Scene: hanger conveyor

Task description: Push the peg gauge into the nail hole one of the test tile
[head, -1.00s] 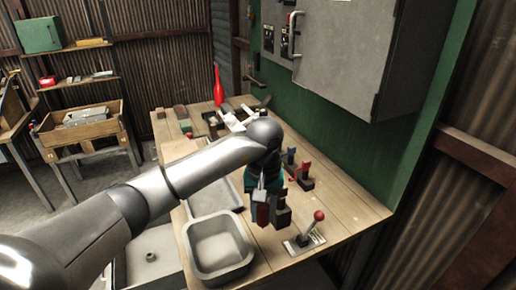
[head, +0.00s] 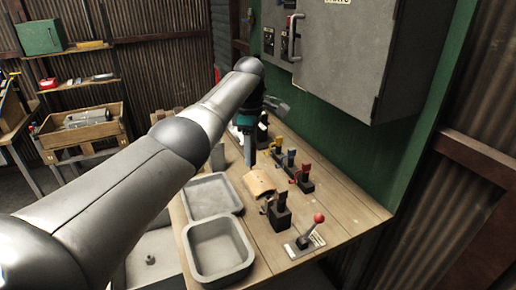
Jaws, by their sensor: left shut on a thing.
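My left gripper (head: 249,135) hangs over the workbench, partly hidden behind my own left arm. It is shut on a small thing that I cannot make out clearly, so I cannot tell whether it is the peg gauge. A tan, slightly curved piece (head: 258,183), perhaps the test tile, lies on the bench below and nearer than the gripper. Its nail holes are too small to see. My right gripper is not in view.
Two grey trays stand at the bench's left edge, a deep one (head: 219,250) in front of a shallow one (head: 211,197). A red-knobbed lever (head: 308,234) stands at the front right. Black blocks with coloured handles (head: 300,175) stand behind it. A grey cabinet (head: 345,55) overhangs the back.

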